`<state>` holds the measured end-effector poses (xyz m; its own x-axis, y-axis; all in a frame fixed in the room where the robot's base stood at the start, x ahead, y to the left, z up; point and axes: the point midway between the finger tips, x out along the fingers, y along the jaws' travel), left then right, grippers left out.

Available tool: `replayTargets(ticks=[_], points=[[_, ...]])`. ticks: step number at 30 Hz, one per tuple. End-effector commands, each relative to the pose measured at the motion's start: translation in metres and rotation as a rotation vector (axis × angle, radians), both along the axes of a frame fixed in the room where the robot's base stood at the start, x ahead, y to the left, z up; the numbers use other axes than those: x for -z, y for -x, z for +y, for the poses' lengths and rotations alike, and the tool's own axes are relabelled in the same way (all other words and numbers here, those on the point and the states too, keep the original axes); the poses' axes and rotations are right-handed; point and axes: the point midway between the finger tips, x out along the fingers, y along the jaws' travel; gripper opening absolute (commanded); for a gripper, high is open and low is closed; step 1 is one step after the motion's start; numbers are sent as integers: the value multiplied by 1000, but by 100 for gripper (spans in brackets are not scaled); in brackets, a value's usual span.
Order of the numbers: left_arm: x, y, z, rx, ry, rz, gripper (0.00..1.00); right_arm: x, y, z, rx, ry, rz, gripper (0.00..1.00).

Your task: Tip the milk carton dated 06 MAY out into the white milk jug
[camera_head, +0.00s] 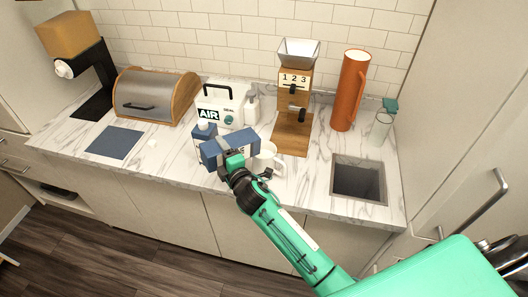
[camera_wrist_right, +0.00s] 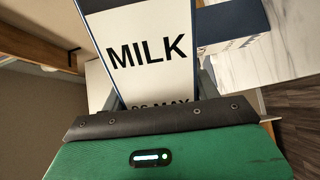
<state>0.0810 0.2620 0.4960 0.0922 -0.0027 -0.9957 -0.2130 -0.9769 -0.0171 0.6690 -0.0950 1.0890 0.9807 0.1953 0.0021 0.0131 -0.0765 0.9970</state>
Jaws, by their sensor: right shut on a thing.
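My right gripper (camera_head: 232,162) is shut on a dark blue and white milk carton (camera_head: 243,144). The carton lies tipped on its side above the counter, with its right end by the white milk jug (camera_head: 268,163). In the right wrist view, the held carton (camera_wrist_right: 148,48) reads MILK, with a date line, partly covered by the gripper, that looks like 06 MAY. The jug is partly hidden behind the gripper and carton. I cannot tell whether any milk flows. A second blue carton (camera_head: 198,134) stands upright just behind. My left gripper is not in view.
A white AIR machine (camera_head: 226,101) and a small pale bottle (camera_head: 252,108) stand behind the cartons. A wooden grinder (camera_head: 293,120) and an orange pitcher (camera_head: 350,90) stand further right. A sink (camera_head: 358,180) opens at front right. A blue mat (camera_head: 114,142) lies left.

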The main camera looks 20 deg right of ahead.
Motion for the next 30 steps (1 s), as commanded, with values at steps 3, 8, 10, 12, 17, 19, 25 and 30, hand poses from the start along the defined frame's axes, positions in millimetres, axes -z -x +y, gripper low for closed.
replayTargets(ticks=[3,8,10,12,17,19,25,30], points=[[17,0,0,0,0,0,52,19,0,1,0,86,-17,27],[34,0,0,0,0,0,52,39,0,2,-1,225,-44,27],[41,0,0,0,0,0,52,48,1,4,-1,286,-55,27],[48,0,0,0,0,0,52,57,1,7,1,349,-67,27],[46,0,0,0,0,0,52,63,0,0,1,580,-114,27],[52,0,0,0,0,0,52,74,-1,-6,1,678,-133,27],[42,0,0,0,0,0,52,76,-6,-27,4,957,-188,27],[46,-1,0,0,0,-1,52,93,-6,-31,2,1220,-241,27]])
